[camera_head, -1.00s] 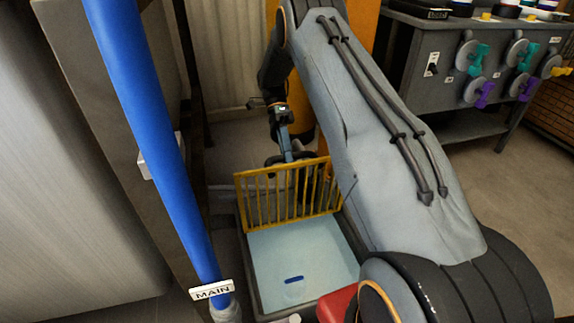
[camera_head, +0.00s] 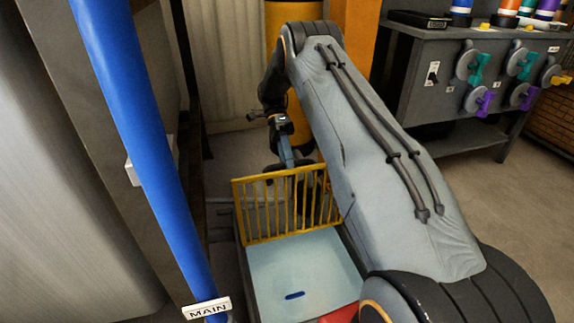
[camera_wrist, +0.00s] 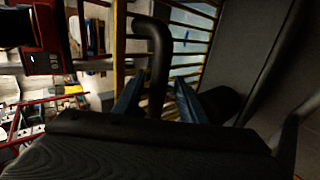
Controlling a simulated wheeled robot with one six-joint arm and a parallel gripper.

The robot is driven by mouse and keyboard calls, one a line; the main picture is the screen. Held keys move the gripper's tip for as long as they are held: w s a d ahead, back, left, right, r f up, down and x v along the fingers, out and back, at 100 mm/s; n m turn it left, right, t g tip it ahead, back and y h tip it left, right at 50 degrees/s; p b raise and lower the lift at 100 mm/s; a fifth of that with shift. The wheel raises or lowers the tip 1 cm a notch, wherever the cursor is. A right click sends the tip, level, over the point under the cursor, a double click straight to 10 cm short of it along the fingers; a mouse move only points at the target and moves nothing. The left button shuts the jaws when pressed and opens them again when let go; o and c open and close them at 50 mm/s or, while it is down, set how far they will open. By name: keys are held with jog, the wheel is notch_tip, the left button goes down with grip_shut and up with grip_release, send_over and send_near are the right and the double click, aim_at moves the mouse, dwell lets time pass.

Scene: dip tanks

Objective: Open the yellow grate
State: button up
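The yellow grate (camera_head: 287,204) stands upright, tilted slightly, along the far edge of the tank (camera_head: 356,246), and the tank's pale blue inside is uncovered. My gripper (camera_head: 290,168) is at the far side of the grate, near its upper part. In the wrist view, yellow bars of the grate (camera_wrist: 193,38) fill the upper middle. A dark curved handle (camera_wrist: 158,45) runs down between the blue fingers of my gripper (camera_wrist: 160,77). The fingers stand apart, with a narrow gap beside the handle. Firm contact does not show.
A blue pipe (camera_head: 140,130) with a "MAIN" label (camera_head: 207,309) rises at the left. A grey bench (camera_head: 420,88) with several coloured valve handles stands at the back right. The floor (camera_head: 510,205) on the right is clear.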

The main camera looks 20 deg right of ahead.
jog(key=shift+w+a+r, duration=0.1)
jog(key=shift+a+r, duration=0.1)
jog(key=shift+a, duration=0.1)
notch_tip(320, 180, up, 10)
jog(key=p, duration=0.2)
jog(key=shift+f+p, duration=0.1)
jog(key=shift+p, duration=0.2)
